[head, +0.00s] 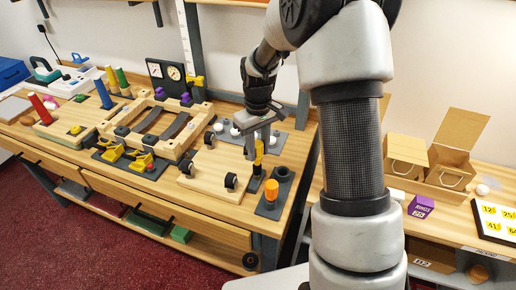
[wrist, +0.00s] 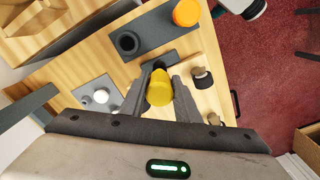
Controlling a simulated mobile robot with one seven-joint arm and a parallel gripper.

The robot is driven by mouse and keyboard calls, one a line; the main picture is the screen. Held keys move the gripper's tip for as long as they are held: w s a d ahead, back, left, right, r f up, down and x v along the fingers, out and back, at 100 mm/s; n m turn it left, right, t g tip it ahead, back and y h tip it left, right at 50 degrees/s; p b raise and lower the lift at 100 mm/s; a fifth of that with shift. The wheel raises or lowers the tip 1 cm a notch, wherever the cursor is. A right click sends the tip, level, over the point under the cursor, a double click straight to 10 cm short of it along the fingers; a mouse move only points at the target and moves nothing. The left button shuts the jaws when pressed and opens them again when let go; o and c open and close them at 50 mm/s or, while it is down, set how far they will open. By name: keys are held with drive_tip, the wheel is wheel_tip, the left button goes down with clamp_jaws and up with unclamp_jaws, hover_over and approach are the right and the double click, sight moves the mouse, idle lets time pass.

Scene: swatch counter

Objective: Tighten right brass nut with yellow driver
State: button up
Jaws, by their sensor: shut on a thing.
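The yellow driver (head: 259,148) is upright between the fingers of my gripper (head: 257,138). In the wrist view, my gripper (wrist: 160,82) is shut on the yellow handle (wrist: 159,90).
A dark holder (head: 267,208) with an orange-handled tool (head: 271,189) and an empty socket (head: 283,173) stands right of the board. A grey plate with white knobs (head: 234,131) lies behind. Wooden frames and coloured pegs fill the left; open cartons (head: 454,150) stand right.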

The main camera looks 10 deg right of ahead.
drive_tip(key=shift+f+b, duration=0.3)
drive_tip(key=shift+f, duration=0.25)
drive_tip(key=shift+f, duration=0.35)
drive_tip(key=shift+f+b, duration=0.2)
drive_tip(key=shift+b, duration=0.2)
drive_tip(key=shift+f+b, duration=0.3)
drive_tip(key=shift+f, duration=0.1)
idle(0.7)
